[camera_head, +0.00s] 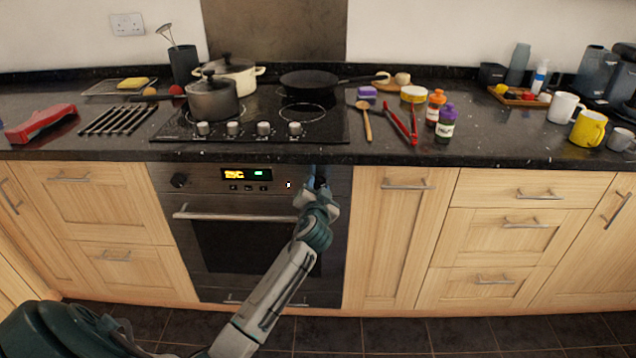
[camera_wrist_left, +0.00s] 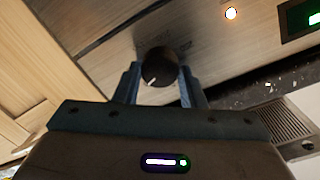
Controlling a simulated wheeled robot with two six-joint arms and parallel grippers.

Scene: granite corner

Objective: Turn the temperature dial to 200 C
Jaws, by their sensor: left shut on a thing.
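The temperature dial (camera_wrist_left: 160,64) is a dark round knob with a white pointer mark, seen between my left gripper's fingers (camera_wrist_left: 160,76) in the left wrist view. The pointer is toward the lower left in that view. My left gripper (camera_head: 317,180) is shut on the dial, at the right end of the oven's control panel (camera_head: 208,177) in the head view. There the arm and gripper hide the dial. I cannot read any temperature scale around it. My right gripper is not in view.
A second knob (camera_head: 179,181) is at the panel's left end. A lit display (camera_head: 246,174) sits mid-panel, and a small lit lamp (camera_head: 289,185) also shows in the wrist view (camera_wrist_left: 231,13). The oven handle (camera_head: 235,217) runs below. The worktop (camera_head: 400,150) juts out above.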

